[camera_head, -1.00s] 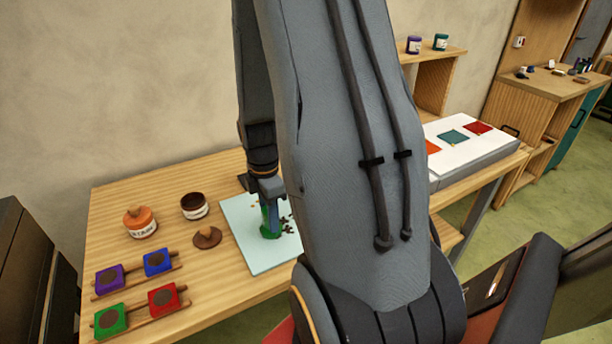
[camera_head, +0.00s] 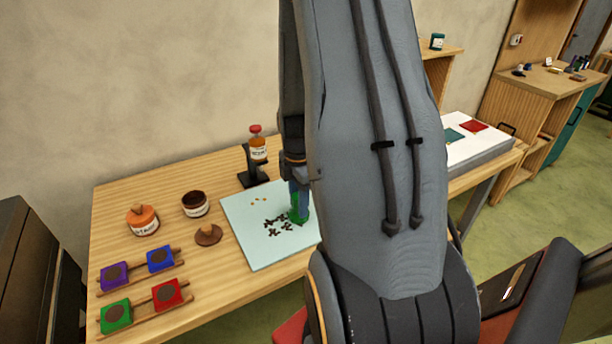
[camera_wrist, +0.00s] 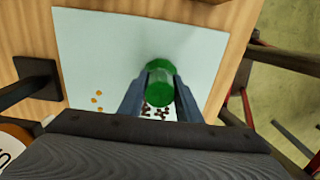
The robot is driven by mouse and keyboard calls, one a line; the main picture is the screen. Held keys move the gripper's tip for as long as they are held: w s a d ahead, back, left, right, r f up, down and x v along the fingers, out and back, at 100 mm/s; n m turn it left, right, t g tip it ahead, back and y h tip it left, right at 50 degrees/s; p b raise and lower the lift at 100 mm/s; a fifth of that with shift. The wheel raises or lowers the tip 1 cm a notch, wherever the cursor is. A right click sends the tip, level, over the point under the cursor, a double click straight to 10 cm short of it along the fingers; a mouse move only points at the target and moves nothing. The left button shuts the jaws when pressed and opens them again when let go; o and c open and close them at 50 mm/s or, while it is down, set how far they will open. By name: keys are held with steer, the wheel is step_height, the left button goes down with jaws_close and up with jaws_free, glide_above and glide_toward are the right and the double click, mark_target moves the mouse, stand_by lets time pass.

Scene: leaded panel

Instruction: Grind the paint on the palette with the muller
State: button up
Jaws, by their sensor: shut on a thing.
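The palette (camera_head: 246,213) is a pale blue-white slab on the wooden table. The muller (camera_head: 298,214) is green, and in the wrist view the green muller (camera_wrist: 159,80) sits between the two fingers. My gripper (camera_wrist: 160,95) is shut on it, and in the head view my gripper (camera_head: 299,190) is over the palette's right part. The muller appears at the palette surface; exact contact cannot be told. Dark paint bits (camera_head: 278,226) lie left of the muller, and a few orange specks (camera_head: 260,199) lie farther back. My arm hides the palette's right edge.
A black stand with an orange bottle (camera_head: 258,150) is behind the palette. To the left are an orange jar (camera_head: 142,220), an open brown jar (camera_head: 195,204), its lid (camera_head: 208,235) and colored paint blocks (camera_head: 166,294). A white panel (camera_head: 470,150) is at right.

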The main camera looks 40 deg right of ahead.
steer(key=shift+d, duration=0.5)
steer(key=shift+s+d+r+p, duration=0.15)
steer(key=shift+r+p, duration=0.1)
steer(key=shift+p, duration=0.1)
step_height(320, 180, up, 3)
steer(key=shift+r+p, duration=0.1)
steer(key=shift+p, duration=0.65)
steer(key=shift+r+p, duration=1.6)
steer(key=shift+r, duration=0.9)
